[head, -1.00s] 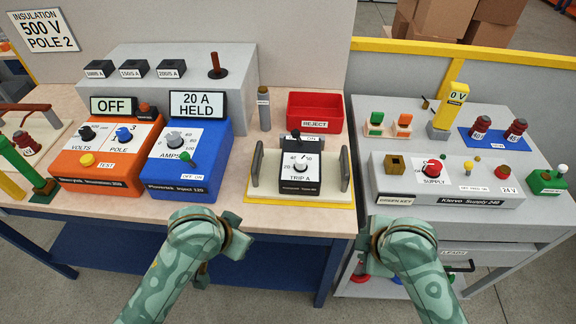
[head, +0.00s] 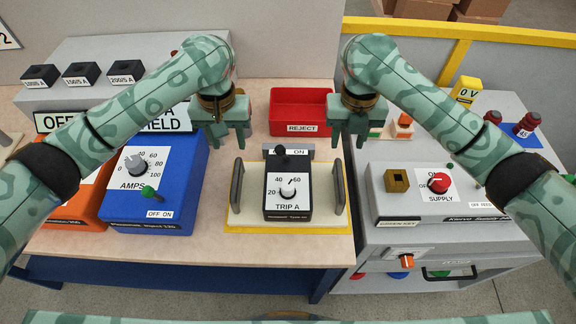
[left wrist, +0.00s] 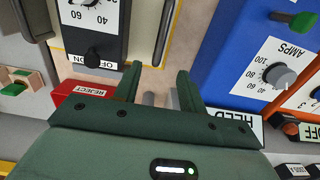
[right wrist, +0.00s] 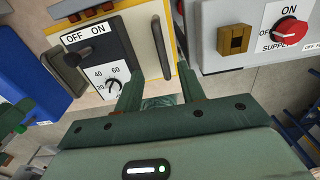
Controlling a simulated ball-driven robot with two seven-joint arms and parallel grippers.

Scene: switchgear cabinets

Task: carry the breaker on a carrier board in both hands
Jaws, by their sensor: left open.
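The breaker (head: 287,204), a dark box with a white TRIP A dial face and a black toggle, sits upright on the cream carrier board (head: 247,211). The board has a dark upright handle on its left (head: 237,186) and another on its right (head: 339,187). My left gripper (head: 222,142) is open and empty, above and behind the left handle. My right gripper (head: 350,142) is open and empty, above and behind the right handle. In the wrist views the breaker shows beyond the fingers of the left (left wrist: 93,30) and of the right (right wrist: 98,62). Neither gripper touches the board.
The board lies on a yellow-edged mat (head: 290,229) at the bench's front edge. A red REJECT bin (head: 302,108) stands behind it. The blue injection unit (head: 160,186) is to its left. To the right, past a gap, a grey cabinet carries a supply unit (head: 430,205).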

